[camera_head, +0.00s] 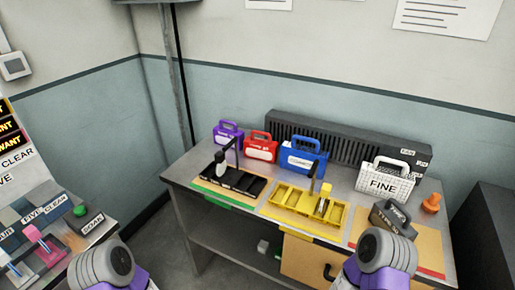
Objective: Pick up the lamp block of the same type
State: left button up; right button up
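Several blocks with carrying handles stand on the grey table: a purple one (228,135), a red one (261,148), a blue one (302,158) and a white one marked FINE (384,184). A dark grey handled block (391,218) sits tilted at the front right, its lettering too small to read. I cannot tell which is the lamp block. A black tray (228,181) and a yellow tray (295,205) lie in front, each with a dark upright post. My two arms reach in at the bottom; only rounded grey arm parts with purple show, and no gripper fingers are visible.
A dark ribbed rack (335,139) runs along the table's back. An orange knob-like thing (431,203) stands at the right edge. A side panel at left holds a pink switch (45,243) and a green button (81,210). Floor shows between the panel and table.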

aim_at(260, 149)
jog(key=u, duration=0.5)
jog(key=k, duration=0.6)
jog(key=u, duration=0.95)
jog(key=i, duration=0.9)
jog(key=z, duration=0.6)
jog(key=i, duration=0.85)
jog(key=z, duration=1)
